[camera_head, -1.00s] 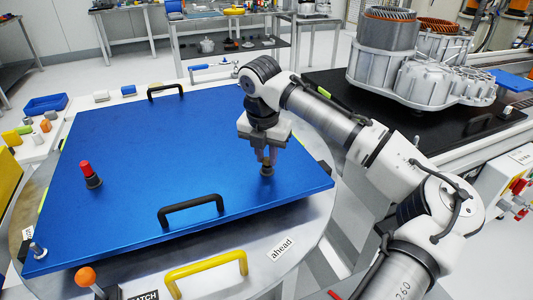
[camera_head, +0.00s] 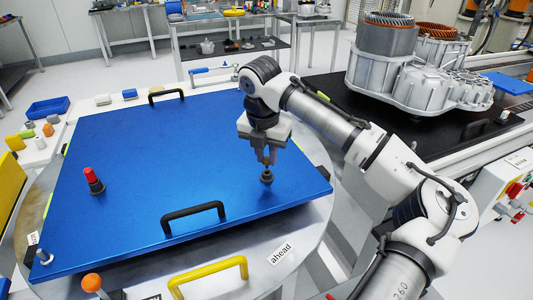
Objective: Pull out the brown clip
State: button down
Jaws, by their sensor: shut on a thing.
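The brown clip (camera_head: 267,177) is a small dark round piece near the right front corner of a blue panel (camera_head: 150,170). My gripper (camera_head: 267,163) points straight down over that corner. Its fingers are shut on the top of the clip, and the clip's wider lower part shows below the fingertips. I cannot tell whether the clip's lower end still touches the panel. The far side of the clip is hidden.
A red-topped knob (camera_head: 93,181) stands on the panel's left. Black handles stand at its front (camera_head: 195,217) and back (camera_head: 167,96). A yellow handle (camera_head: 208,274) and an orange knob (camera_head: 91,283) are in front. A metal stator housing (camera_head: 415,75) stands back right.

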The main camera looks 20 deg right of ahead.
jog(key=shift+r+p, duration=3.15)
jog(key=shift+p, duration=0.15)
